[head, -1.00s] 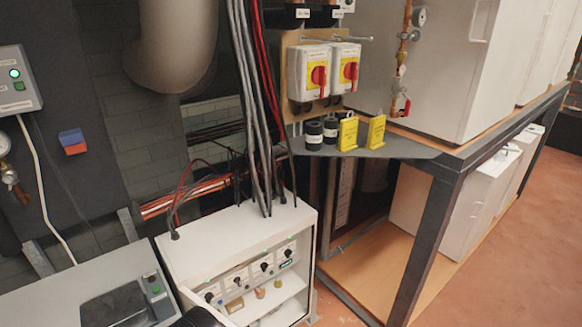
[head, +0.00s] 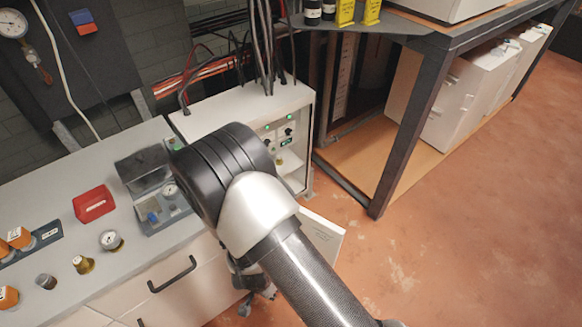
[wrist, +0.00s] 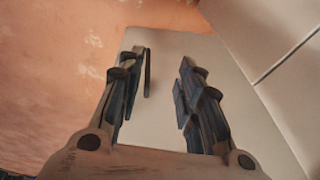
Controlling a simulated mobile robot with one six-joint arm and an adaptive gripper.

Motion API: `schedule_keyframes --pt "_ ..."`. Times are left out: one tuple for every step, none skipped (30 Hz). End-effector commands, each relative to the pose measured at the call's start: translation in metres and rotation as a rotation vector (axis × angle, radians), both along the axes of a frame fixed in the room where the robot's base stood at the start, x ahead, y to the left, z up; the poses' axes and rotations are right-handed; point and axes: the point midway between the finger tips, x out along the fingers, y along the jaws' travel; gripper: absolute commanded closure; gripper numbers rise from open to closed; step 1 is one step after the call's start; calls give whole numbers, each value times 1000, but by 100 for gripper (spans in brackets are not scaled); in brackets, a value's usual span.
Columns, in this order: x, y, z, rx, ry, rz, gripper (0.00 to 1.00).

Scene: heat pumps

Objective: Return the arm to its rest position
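My arm (head: 300,270) reaches up from the lower right of the head view and bends in front of the white control cabinet. My gripper (wrist: 155,75) is open in the wrist view, with a clear gap between its two dark fingers and nothing held. In the head view, a small dark part of it (head: 250,285) shows below the elbow, mostly hidden by the arm. The fingers point over a pale panel (wrist: 165,45) with a dark handle-like bar beside the left finger. I cannot tell whether they touch.
The cabinet (head: 240,105) has an open lower door (head: 325,238) close to my arm. The grey bench (head: 60,205) at left holds a red case (head: 94,204), gauges and fittings. A dark-framed rack (head: 410,130) stands at right. The reddish floor (head: 480,220) is clear.

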Motion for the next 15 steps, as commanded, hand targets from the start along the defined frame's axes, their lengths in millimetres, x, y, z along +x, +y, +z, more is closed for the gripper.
schedule_keyframes --pt "12 6 21 32 -3 10 67" --pt "18 9 33 49 -1 25 67" --pt "25 13 51 74 1 44 67" --pt "31 15 65 92 2 62 67" --pt "36 16 81 110 2 80 67" --pt "43 17 102 132 1 107 67" --pt "47 16 117 146 -2 129 67" --pt "51 15 133 160 -5 149 67" --pt "55 11 153 176 -9 178 67" --pt "58 9 169 185 -14 201 67" --pt "60 5 184 194 -21 223 67" --pt "62 -1 203 203 -30 253 67" --pt "63 -6 218 207 -38 276 67" --pt "63 -11 233 210 -46 298 67" --pt "62 -19 251 211 -58 328 67"
